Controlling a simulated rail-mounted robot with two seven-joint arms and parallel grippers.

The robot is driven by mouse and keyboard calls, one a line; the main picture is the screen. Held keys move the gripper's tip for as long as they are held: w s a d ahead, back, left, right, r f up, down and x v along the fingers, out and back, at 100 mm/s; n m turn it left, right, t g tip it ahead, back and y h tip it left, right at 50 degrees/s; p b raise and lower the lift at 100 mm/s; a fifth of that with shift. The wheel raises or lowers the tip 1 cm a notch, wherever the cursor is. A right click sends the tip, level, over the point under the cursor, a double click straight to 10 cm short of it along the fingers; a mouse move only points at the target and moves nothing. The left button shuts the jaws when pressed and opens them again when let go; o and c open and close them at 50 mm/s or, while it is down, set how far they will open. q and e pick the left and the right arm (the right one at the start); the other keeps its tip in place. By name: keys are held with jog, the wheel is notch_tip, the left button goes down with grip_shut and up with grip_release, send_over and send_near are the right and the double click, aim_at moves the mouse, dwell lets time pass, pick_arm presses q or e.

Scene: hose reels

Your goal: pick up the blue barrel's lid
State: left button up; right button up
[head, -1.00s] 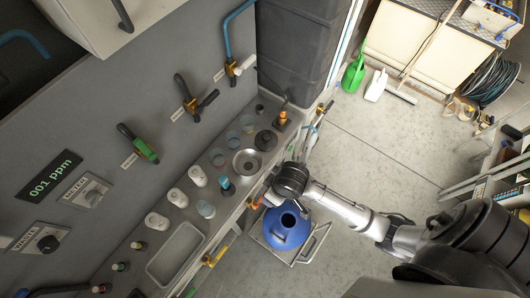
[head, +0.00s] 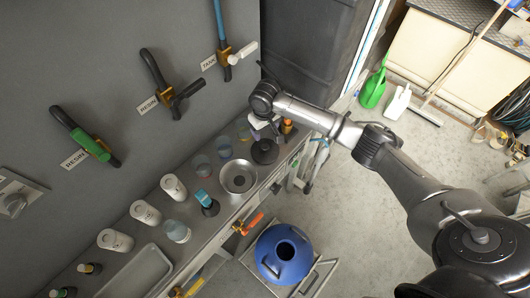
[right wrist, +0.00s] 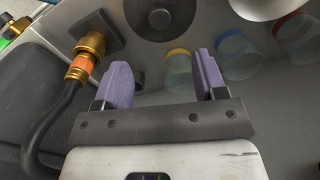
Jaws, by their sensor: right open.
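The blue barrel (head: 270,262) stands upright in the head view, low in front of the counter, with a dark open mouth on top. A dark round disc with a central knob, which looks like its lid (head: 265,153), lies on the counter at the back. The lid also shows at the top of the right wrist view (right wrist: 158,31). My right gripper (head: 266,128) is over the counter just behind the lid, partly hidden by its own wrist. In the right wrist view its lilac fingers (right wrist: 162,82) are apart with nothing gripped. My left gripper is not in view.
A metal bowl (head: 239,177), clear jars (head: 200,164) and white canisters (head: 146,212) stand along the counter. A brass fitting with a black hose (right wrist: 86,58) is close left of my fingers. A dark cabinet (head: 312,45) rises behind.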

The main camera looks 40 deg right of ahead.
send_over(266, 147)
jog(key=f, duration=0.4)
jog(key=shift+w+a+f+b, duration=0.1)
jog(key=shift+w+f+b, duration=0.15)
jog(key=shift+w+b, duration=0.1)
jog(key=shift+f, duration=0.7)
jog(key=shift+s+f+b, duration=0.15)
jog(key=shift+f+b, duration=0.25)
jog(key=shift+f, duration=0.8)
jog(key=shift+s+f+b, duration=0.15)
jog(key=shift+f+b, duration=0.25)
jog(key=shift+f, duration=1.05)
jog(key=shift+c, duration=0.3)
jog(key=c, duration=0.9)
jog(key=shift+c, duration=0.3)
jog(key=shift+r, duration=0.2)
